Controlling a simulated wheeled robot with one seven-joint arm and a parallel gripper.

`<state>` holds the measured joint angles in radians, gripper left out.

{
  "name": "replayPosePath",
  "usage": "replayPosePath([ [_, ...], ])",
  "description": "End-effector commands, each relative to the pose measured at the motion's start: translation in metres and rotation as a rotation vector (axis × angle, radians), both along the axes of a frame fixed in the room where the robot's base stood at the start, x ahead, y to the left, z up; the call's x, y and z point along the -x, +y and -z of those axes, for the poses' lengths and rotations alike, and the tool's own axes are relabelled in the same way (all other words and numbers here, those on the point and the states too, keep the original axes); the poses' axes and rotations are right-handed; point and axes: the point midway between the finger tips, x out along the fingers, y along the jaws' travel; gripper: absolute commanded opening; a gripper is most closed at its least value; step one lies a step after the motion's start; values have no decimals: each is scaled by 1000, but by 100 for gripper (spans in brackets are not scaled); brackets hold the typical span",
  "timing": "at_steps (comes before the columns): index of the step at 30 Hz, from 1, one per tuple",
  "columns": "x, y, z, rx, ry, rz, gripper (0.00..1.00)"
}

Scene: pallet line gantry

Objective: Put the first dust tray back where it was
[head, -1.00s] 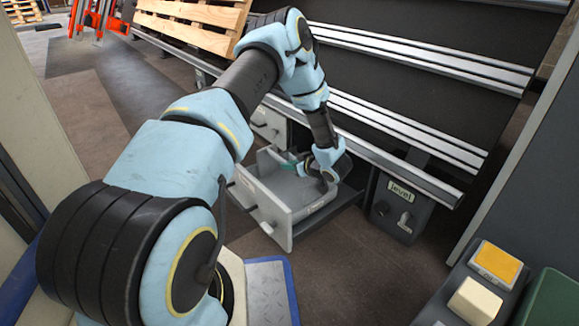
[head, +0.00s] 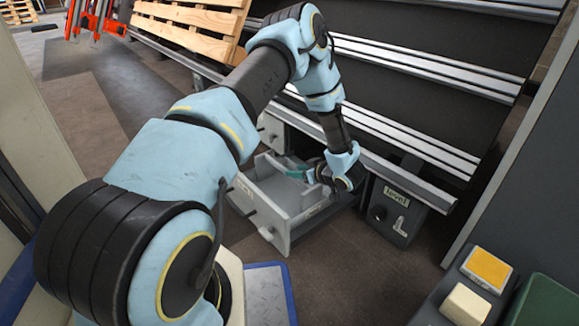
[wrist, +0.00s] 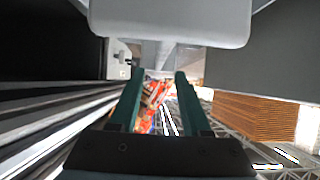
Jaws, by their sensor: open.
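A grey dust tray (head: 286,228) sits low under the line, sticking out from between two grey housings, with its knobbed front panel facing out. My gripper (head: 297,172) is open, with teal fingers over the tray's inside, behind the front panel. My wrist covers the tray's right rear part. In the wrist view the two fingers (wrist: 158,88) are apart with nothing held between them. A large pale grey panel fills the top of that view; I cannot tell whether it is part of the tray.
A labelled grey housing (head: 397,205) with a knob stands right of the tray. Conveyor rails (head: 400,124) run above, with a wooden pallet (head: 190,22) at the upper left.

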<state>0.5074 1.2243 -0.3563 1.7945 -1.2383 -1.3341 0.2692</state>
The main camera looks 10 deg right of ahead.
Motion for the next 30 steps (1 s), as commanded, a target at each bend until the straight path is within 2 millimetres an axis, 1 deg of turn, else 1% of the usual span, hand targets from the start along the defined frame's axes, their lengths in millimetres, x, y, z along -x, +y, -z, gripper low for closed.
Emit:
replayPosePath([
  [1,9,-6,-10,-1,1,4,47],
  [3,19,-12,-16,-1,1,4,47],
  [6,31,-19,-23,0,0,2,47],
  [10,41,-24,-27,0,1,1,47],
  [15,45,-27,-29,2,0,0,47],
  [17,41,-27,-32,11,0,7,47],
  [19,31,-27,-41,44,3,33,47],
  [20,25,-28,-47,65,6,51,47],
  [23,0,-29,-75,152,30,143,47],
  [24,-9,-28,-89,190,47,191,47],
  [25,-14,-27,-100,216,63,227,47],
  [27,-21,-20,-125,264,110,313,47],
  [29,-21,-10,-144,293,158,379,47],
  [30,-17,-2,-157,306,193,420,47],
])
